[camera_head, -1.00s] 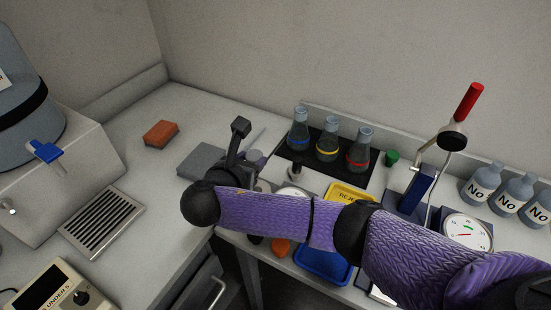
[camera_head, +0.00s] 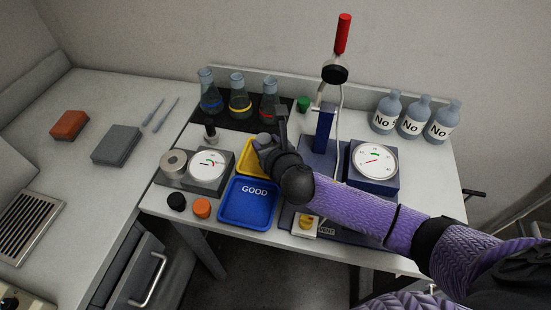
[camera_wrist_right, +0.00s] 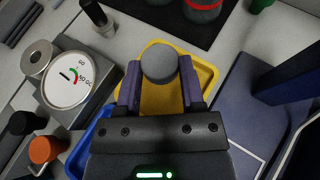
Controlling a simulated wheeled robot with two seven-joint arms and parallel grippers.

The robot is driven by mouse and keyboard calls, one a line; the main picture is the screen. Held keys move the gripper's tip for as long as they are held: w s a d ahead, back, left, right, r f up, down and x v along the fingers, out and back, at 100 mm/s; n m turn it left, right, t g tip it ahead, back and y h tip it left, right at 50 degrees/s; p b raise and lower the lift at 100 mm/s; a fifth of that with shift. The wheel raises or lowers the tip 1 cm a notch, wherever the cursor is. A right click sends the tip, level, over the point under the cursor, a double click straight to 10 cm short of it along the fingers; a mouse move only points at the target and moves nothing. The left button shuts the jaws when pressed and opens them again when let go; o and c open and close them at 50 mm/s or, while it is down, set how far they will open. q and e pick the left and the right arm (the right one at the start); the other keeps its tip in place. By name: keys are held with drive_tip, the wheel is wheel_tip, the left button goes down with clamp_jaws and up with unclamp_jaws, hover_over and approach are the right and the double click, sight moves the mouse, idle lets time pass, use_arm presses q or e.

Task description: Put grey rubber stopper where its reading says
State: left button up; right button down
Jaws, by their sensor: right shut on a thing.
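The grey rubber stopper (camera_wrist_right: 160,64) is between the two fingers of my right gripper (camera_wrist_right: 160,82), which is shut on it. In the head view the right gripper (camera_head: 268,145) and the stopper (camera_head: 264,138) are over the yellow tray (camera_head: 246,160). The yellow tray also shows beneath them in the wrist view (camera_wrist_right: 208,75); its label is hidden. The height above it is hard to tell. The blue tray (camera_head: 248,203), marked GOOD, lies in front of it. The left dial gauge (camera_head: 208,166), with a red and green arc, stands beside a round metal plate (camera_head: 174,163). My left gripper is out of view.
A black stopper (camera_head: 176,202) and an orange stopper (camera_head: 202,208) lie by the front edge. Several flasks stand on a black mat (camera_head: 262,121) behind. A lever press (camera_head: 324,130), a second dial (camera_head: 375,161) and bottles marked No (camera_head: 412,120) are at right.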

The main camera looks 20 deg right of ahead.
wheel_tip(320, 180, down, 5)
drive_tip(key=shift+r+b, duration=0.15)
drive_tip(key=shift+b, duration=1)
drive_tip(key=shift+r, duration=0.25)
drive_tip(key=shift+c, duration=1)
unclamp_jaws()
drive_tip(key=p+v, duration=0.4)
drive_tip(key=v, duration=0.7)
drive_tip(key=shift+p, duration=0.3)
drive_tip(key=shift+s+r, duration=0.2)
drive_tip(key=shift+s, duration=0.3)
